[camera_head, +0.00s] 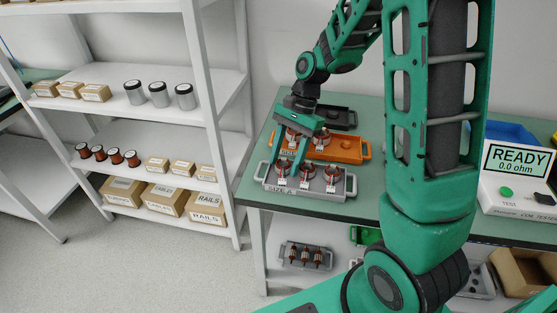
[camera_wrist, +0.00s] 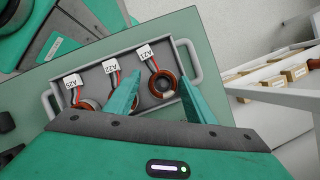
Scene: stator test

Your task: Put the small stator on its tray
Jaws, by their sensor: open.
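The grey tray (camera_head: 325,193), marked "SIZE A", lies on the green table and holds three copper-wound stators. In the wrist view the same grey tray (camera_wrist: 187,45) shows their tags, A25, A22 and A21. The A21 stator (camera_wrist: 162,84) lies at the tray's right end there, seen between my fingers. The A22 stator is mostly hidden behind one finger, and the A25 stator (camera_wrist: 84,104) is partly covered by my gripper's body. My gripper (camera_head: 284,170) is open, pointing down over the grey tray's left part; its fingers (camera_wrist: 160,79) hold nothing. Contact with A21 cannot be told.
An orange tray (camera_head: 348,150) with stators lies just behind the grey one, and a dark tray (camera_head: 340,117) behind that. A tester (camera_head: 515,178) reading "READY 0.0 ohm" stands at the right. White shelves (camera_head: 215,125) with boxes and spools stand left.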

